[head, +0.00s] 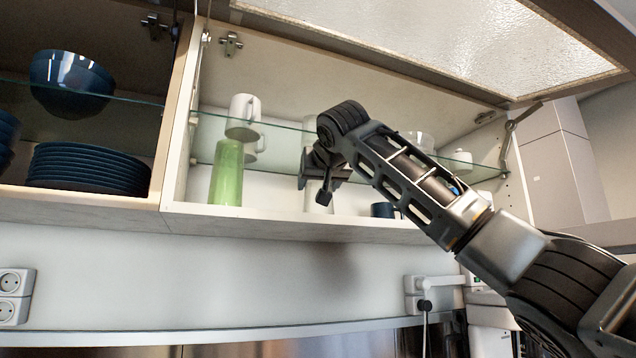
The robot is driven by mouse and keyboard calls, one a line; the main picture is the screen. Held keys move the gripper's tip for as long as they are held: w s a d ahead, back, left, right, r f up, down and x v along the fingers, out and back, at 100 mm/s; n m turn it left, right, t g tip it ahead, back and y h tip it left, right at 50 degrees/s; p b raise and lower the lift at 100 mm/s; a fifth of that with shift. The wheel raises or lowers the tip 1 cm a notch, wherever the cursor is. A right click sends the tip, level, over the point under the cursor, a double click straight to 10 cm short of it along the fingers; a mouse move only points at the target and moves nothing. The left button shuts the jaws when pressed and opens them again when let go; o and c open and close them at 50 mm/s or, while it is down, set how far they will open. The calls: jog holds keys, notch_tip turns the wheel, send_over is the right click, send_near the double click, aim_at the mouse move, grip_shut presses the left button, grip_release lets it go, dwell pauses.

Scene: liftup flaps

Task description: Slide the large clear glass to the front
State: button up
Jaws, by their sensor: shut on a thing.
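My gripper (322,190) is in the open middle cabinet, reaching in from the right at the lower compartment, just below the glass shelf. Its jaws are shut on a pale upright thing (312,204), which looks like the large clear glass. The gripper and wrist cover most of it, so its outline is hard to make out. It appears to stand on the cabinet floor. A tall green glass (227,173) stands to its left, apart from the gripper.
A glass shelf (282,139) crosses the cabinet, bearing a white mug (242,116) and a clear dish (419,141). A dark blue cup (383,210) stands right of the gripper. The flap (440,35) is raised overhead. Blue plates (88,168) fill the left cabinet.

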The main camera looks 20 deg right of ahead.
jog(key=o, duration=1.3)
jog(key=shift+s, duration=0.1)
jog(key=shift+s+b, duration=0.35)
jog(key=b+v, duration=0.2)
jog(key=v, duration=0.5)
jog(key=shift+w, duration=0.1)
